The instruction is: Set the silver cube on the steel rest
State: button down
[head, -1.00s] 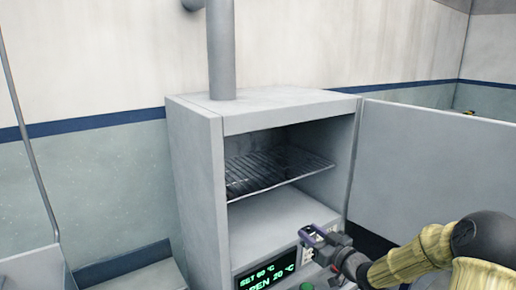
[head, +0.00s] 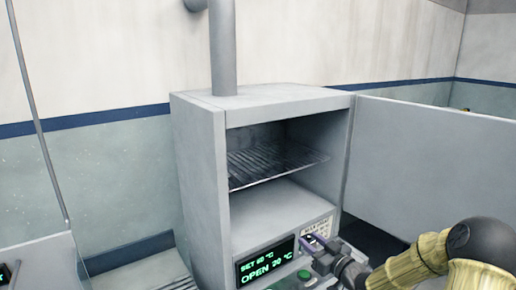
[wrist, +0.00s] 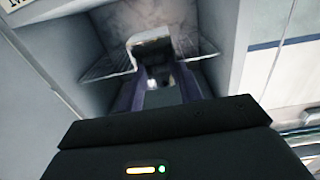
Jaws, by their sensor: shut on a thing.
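My gripper (head: 316,243) is low in front of the oven's control panel in the head view, below the open chamber. In the wrist view its purple fingers (wrist: 150,88) are shut on a pale silver block, the silver cube (wrist: 151,42), at their tips. The cube is hard to make out in the head view. The wire rack (head: 272,164), which looks like the steel rest, is inside the open oven and looks empty. It also shows beyond the cube in the wrist view (wrist: 104,66).
The grey oven (head: 200,165) stands against the wall with its door (head: 430,160) swung open to the right. The chamber floor (head: 275,215) below the rack is clear.

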jog(key=s+f+m+t+h, duration=0.1)
jog(key=s+f+m+h, duration=0.2)
jog(key=f, duration=1.2)
jog(key=s+f+m+t+h, duration=0.2)
jog(key=s+f+h, duration=0.4)
jog(key=s+f, duration=0.5)
jog(key=shift+a+f+m+h, duration=0.45)
jog(key=shift+f+m, duration=0.35)
jog(key=shift+f, duration=1.05)
